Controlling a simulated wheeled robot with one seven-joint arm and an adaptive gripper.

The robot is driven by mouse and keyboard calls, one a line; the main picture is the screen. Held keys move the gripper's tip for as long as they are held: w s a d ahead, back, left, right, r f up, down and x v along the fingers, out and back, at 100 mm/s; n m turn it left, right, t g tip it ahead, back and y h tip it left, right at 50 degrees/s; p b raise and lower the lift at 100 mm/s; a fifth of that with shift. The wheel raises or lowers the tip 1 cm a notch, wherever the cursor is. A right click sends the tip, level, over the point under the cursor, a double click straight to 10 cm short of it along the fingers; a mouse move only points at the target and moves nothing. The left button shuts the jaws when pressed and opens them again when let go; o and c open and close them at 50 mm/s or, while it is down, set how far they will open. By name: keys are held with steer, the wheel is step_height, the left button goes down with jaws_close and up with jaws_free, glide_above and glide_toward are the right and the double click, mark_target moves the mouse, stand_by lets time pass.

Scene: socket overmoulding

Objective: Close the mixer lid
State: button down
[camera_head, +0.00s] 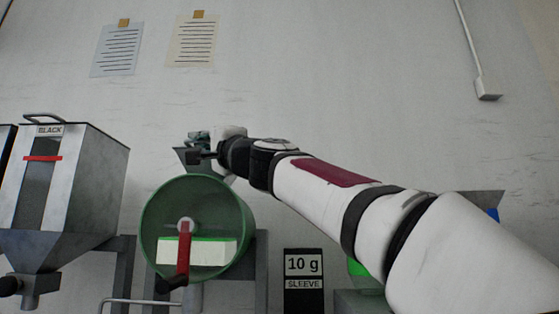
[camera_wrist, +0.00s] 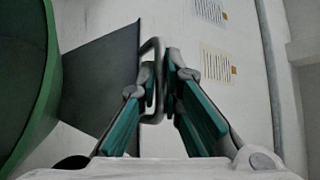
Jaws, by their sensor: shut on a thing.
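The mixer shows as a green drum (camera_head: 150,222) with a red crank arm and a white label on its front in the head view. Its green rim (camera_wrist: 50,100) fills the left of the wrist view. A dark grey tapered panel (camera_wrist: 105,75) stands beside the drum in the wrist view; its grey top (camera_head: 184,157) shows behind the drum in the head view. A bar handle (camera_wrist: 148,48) is at the panel's edge. My gripper (camera_wrist: 166,70) is shut on this handle; it also shows above the drum in the head view (camera_head: 199,138). I cannot clearly tell the lid's angle.
A metal hopper marked BLACK (camera_head: 88,185) stands to the left. A black 10 g sleeve sign (camera_head: 303,277) is right of the mixer. Another grey hopper edge (camera_head: 485,203) shows behind my arm.

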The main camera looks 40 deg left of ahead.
steer(key=shift+s+f, duration=0.2)
steer(key=shift+f, duration=0.05)
steer(key=c, duration=1.7)
jaws_free()
steer(key=shift+w, duration=0.2)
